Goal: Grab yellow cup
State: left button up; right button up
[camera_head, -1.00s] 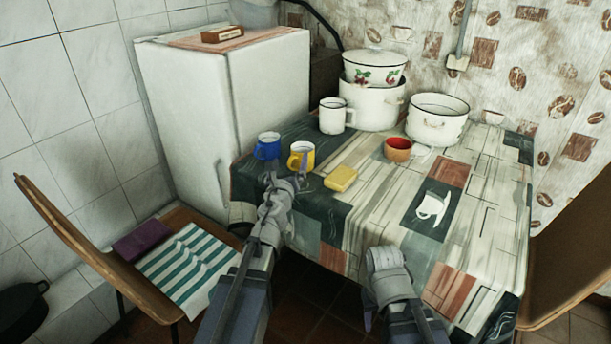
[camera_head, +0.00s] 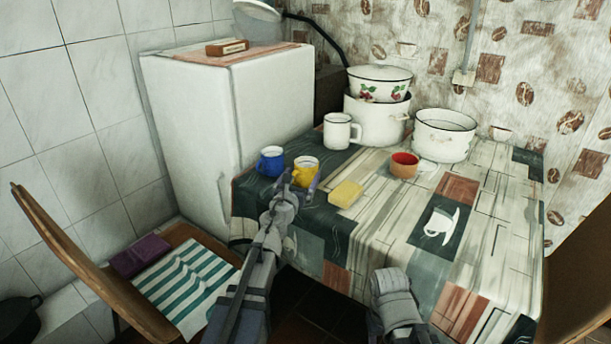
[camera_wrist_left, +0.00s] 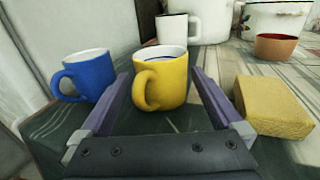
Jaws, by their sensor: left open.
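The yellow cup (camera_head: 305,171) stands upright near the left corner of the table, white inside. In the left wrist view the yellow cup (camera_wrist_left: 161,80) sits between the two purple fingers, its handle toward me and a little left. My left gripper (camera_head: 298,181) is open, its fingers reaching to either side of the cup; I cannot tell whether they touch it. In the left wrist view the left gripper (camera_wrist_left: 160,95) shows widely spread. My right arm shows at the table's front edge, but its jaws cannot be made out.
A blue mug (camera_head: 271,161) stands just left of the cup, and a yellow sponge-like block (camera_head: 346,194) lies to the right. A white mug (camera_head: 338,131), enamel pots (camera_head: 444,140) and a red bowl (camera_head: 404,166) stand behind. The table's front right is clear.

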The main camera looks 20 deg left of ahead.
aim_at(303, 173)
pick_arm(q)
jog(key=w, duration=0.4)
jog(key=shift+w+d+r, duration=0.15)
jog(key=shift+w, duration=0.2)
jog(key=shift+s, duration=0.1)
jog(key=shift+c, duration=0.4)
jog(key=c, duration=1.2)
